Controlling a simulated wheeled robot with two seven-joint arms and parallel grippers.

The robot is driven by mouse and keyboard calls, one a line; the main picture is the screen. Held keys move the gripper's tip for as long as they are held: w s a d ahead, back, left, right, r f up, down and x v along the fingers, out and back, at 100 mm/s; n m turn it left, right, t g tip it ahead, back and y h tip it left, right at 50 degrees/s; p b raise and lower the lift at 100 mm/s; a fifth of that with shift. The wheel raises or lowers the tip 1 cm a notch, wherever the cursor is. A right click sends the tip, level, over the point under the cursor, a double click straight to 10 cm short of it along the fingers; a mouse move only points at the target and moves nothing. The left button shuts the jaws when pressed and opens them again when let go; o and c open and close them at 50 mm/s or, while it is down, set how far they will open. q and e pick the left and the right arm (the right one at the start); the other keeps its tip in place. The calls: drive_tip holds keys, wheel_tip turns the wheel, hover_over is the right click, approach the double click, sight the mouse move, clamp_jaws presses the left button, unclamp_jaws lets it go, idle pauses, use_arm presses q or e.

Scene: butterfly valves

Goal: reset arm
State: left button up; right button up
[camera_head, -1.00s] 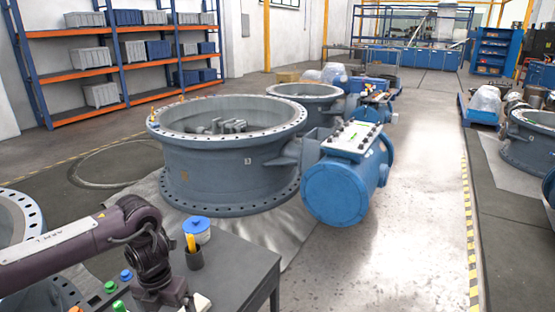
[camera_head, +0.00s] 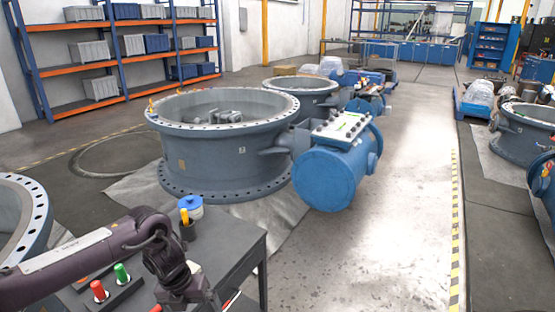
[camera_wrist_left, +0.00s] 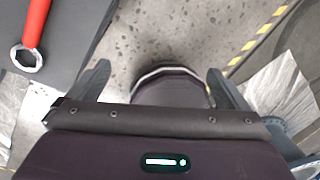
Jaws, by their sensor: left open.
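My left arm (camera_head: 90,260) reaches in from the left over the dark grey worktable (camera_head: 232,250), its wrist low in the head view. The fingers there are not clear. In the left wrist view my left gripper (camera_wrist_left: 155,82) has its two fingers wide apart with nothing held between them. A dark rounded shape with a pale rim shows beyond the fingers, over the floor. A wrench with a red handle and metal ring end (camera_wrist_left: 26,58) lies on the table at the upper left, outside the fingers. My right gripper is not in view.
A dark cup (camera_head: 187,230) with a yellow-handled item and a blue-lidded tub (camera_head: 191,207) stand on the table. Red (camera_head: 98,290) and green (camera_head: 122,272) knobs are beside my arm. A large valve ring (camera_head: 225,150) and blue actuator (camera_head: 335,170) stand behind.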

use_arm(q)
drive_tip(key=w+d+f+n+t+h+p, duration=0.15)
drive_tip(key=d+f+n+h, duration=0.35)
drive_tip(key=d+f+n, duration=0.55)
drive_tip(key=s+f+n+t, duration=0.3)
drive_tip(key=s+f+n, duration=0.2)
drive_tip(key=f+n, duration=0.65)
drive_tip(key=s+a+f+n+y+p, duration=0.1)
drive_tip(key=s+a+f+n+y, duration=0.35)
drive_tip(key=s+f, duration=0.95)
drive_tip(key=s+a+f+n+g, duration=0.1)
drive_tip(key=s+a+f+n, duration=0.1)
drive_tip(key=s, duration=0.6)
drive_tip(key=s+a+f+n+g+y, duration=0.1)
drive_tip(key=s+a+f+n, duration=0.1)
drive_tip(key=s, duration=0.7)
drive_tip(key=s+a+f+n+g+y, duration=0.1)
drive_tip(key=s+a+f+n+g, duration=0.1)
drive_tip(key=s, duration=0.7)
drive_tip(key=a+f+n, duration=0.1)
drive_tip(key=a, duration=0.1)
drive_tip(key=shift+a+f+p, duration=0.25)
drive_tip(key=shift+a+p, duration=0.1)
drive_tip(key=shift+a, duration=0.05)
